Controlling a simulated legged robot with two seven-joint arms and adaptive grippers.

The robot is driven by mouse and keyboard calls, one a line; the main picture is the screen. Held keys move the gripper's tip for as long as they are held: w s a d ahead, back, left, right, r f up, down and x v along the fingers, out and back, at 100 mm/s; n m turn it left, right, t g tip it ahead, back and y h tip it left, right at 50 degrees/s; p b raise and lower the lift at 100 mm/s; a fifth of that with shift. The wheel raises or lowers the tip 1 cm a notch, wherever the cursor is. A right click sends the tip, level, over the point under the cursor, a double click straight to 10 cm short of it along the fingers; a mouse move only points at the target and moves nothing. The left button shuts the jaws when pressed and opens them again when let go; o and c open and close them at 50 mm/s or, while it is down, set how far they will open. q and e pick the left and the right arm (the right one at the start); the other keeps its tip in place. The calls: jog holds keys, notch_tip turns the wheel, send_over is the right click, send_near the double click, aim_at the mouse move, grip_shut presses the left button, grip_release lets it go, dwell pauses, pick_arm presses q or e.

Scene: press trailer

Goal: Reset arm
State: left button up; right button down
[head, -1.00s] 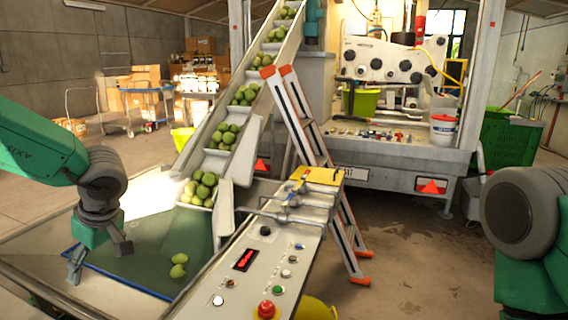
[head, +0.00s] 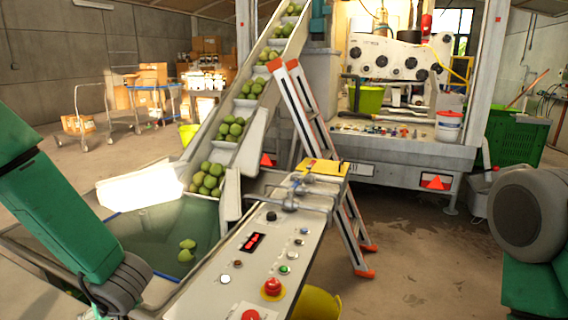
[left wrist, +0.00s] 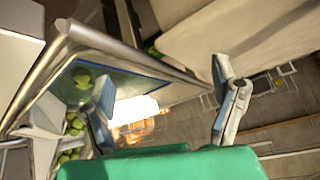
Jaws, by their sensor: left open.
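My left arm (head: 65,215) comes in from the left in the head view and bends down to the bottom edge, left of the hopper. Its gripper lies below the head frame. In the left wrist view my left gripper (left wrist: 165,105) is open, with its two fingers wide apart and nothing between them. The hopper's metal rim and green fruit (left wrist: 82,77) show beyond it on the left. My right arm (head: 530,215) is at the right edge of the head view, and its gripper is out of frame.
The hopper (head: 135,235) holds a few green fruits at the foot of an inclined conveyor (head: 228,150). A control panel (head: 245,275) with a red button stands beside it. An orange-and-white ladder (head: 320,165) leans behind. Floor at the right (head: 430,270) is clear.

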pick_arm(q)
jog(key=s+d+f+m+h+b, duration=0.25)
jog(key=s+f+m, duration=0.2)
jog(key=f, duration=0.55)
jog(key=s+d+f+m+g+h+b, duration=0.1)
jog(key=s+d+f+m, duration=0.1)
jog(key=s, duration=0.5)
jog(key=s+d+f+m+g+h+b, duration=0.1)
jog(key=s+d+f+h, duration=0.1)
jog(key=s+d+f, duration=0.2)
jog(key=s+d+f+m+g+h+b, duration=0.1)
jog(key=s+d+f+m, duration=0.1)
jog(key=s+f, duration=0.4)
jog(key=s+d, duration=0.1)
jog(key=s, duration=0.4)
jog(key=shift+s+d+f+m, duration=0.15)
jog(key=shift+f+m, duration=0.2)
jog(key=shift+f, duration=0.05)
